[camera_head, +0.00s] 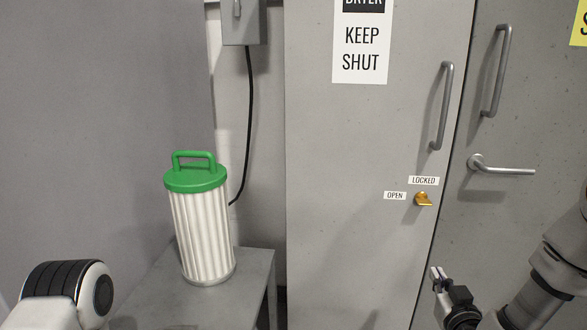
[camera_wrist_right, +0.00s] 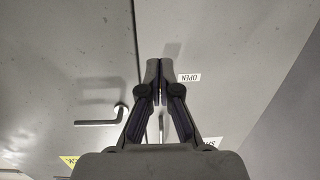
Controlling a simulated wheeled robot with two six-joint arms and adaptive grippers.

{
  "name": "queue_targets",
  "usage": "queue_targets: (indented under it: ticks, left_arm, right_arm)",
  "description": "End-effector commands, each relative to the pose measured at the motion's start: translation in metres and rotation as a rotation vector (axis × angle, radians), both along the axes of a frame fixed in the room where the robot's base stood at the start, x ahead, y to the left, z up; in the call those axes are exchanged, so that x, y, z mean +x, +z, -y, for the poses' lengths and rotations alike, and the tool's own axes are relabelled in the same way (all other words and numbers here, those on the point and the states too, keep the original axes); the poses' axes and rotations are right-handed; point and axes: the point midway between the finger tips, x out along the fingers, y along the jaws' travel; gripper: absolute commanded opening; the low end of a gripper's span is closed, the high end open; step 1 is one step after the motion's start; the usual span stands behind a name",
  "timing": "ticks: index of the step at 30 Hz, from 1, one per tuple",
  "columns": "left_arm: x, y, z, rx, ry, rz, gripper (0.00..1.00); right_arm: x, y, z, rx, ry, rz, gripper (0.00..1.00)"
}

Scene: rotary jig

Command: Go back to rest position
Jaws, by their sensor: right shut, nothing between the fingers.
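My right gripper (camera_head: 437,279) is at the lower right of the head view, in front of the grey doors and below the yellow latch knob (camera_head: 423,199). It is shut and empty.
A dryer door (camera_head: 360,150) marked KEEP SHUT stands closed, with a bar handle (camera_head: 442,105). Right of it is another door with a lever handle (camera_head: 500,168). A white filter with a green lid (camera_head: 196,180) stands on a grey stand (camera_head: 252,270) at left.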

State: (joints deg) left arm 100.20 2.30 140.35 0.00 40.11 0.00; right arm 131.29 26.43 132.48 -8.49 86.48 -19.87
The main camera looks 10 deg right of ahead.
Motion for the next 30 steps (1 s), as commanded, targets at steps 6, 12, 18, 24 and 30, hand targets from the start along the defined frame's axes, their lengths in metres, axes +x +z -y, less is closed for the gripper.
queue_targets:
  ticks: [6,12,18,24,30]
  left_arm:
    - [0.000,0.052,0.000,0.000,0.000,0.001,0.63]
    - [0.000,0.073,0.000,0.000,0.000,0.001,0.63]
    - [0.000,0.069,0.000,0.000,0.000,0.000,0.63]
    - [0.000,0.069,0.000,0.000,0.000,0.000,0.63]
    - [0.000,0.069,0.000,0.000,0.000,0.001,0.63]
  right_arm:
    - [-0.080,-0.130,-0.073,-0.058,0.181,-0.505,0.00]
    - [-0.224,-0.223,-0.114,0.026,0.244,-1.082,0.00]
    - [-0.313,-0.241,-0.115,0.167,0.111,-1.451,0.00]
    - [-0.318,-0.241,-0.115,0.196,0.082,-1.478,0.00]
    - [-0.317,-0.241,-0.115,0.195,0.083,-1.475,0.00]
